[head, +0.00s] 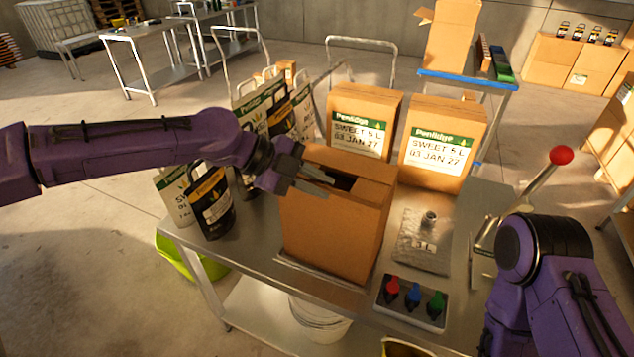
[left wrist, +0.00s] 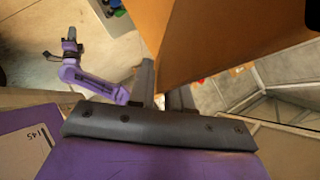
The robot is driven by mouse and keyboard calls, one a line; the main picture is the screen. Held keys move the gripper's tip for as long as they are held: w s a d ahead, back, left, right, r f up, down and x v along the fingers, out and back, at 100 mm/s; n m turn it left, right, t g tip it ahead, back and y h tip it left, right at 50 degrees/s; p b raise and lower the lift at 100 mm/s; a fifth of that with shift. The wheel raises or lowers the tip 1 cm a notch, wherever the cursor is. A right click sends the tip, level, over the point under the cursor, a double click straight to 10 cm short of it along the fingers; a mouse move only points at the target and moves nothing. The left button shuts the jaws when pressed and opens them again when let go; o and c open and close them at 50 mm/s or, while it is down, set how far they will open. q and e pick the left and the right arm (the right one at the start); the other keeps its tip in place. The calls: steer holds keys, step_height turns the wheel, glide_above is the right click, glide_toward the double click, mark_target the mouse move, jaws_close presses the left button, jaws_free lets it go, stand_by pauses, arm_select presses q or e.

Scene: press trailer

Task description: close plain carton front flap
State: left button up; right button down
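The plain carton (head: 335,235), brown and unlabelled, stands upright near the table's front edge. Its top is partly covered by cardboard flaps, with a dark gap (head: 343,183) near the middle. My left gripper (head: 327,190) is at the top left of the carton, its two fingers apart and reaching over the top. I cannot tell whether a finger touches a flap. In the left wrist view, brown cardboard (left wrist: 215,35) rises close beyond the fingers (left wrist: 163,95). The front flap's exact angle is unclear, partly hidden by the gripper. My right gripper is out of view; only its arm shows.
Two labelled cartons (head: 362,118) (head: 440,140) stand behind. Several pouches (head: 212,200) stand at left. A silver bag (head: 425,240) and a button box (head: 412,302) are right of the carton. A red-knobbed lever (head: 561,155) rises at the right.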

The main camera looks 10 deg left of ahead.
arm_select(q)
steer(key=shift+o, duration=0.2)
steer(key=shift+a, duration=0.1)
steer(key=b+v, duration=0.3)
steer(key=v, duration=0.7)
steer(key=shift+b, duration=0.3)
steer(key=shift+a+r, duration=0.15)
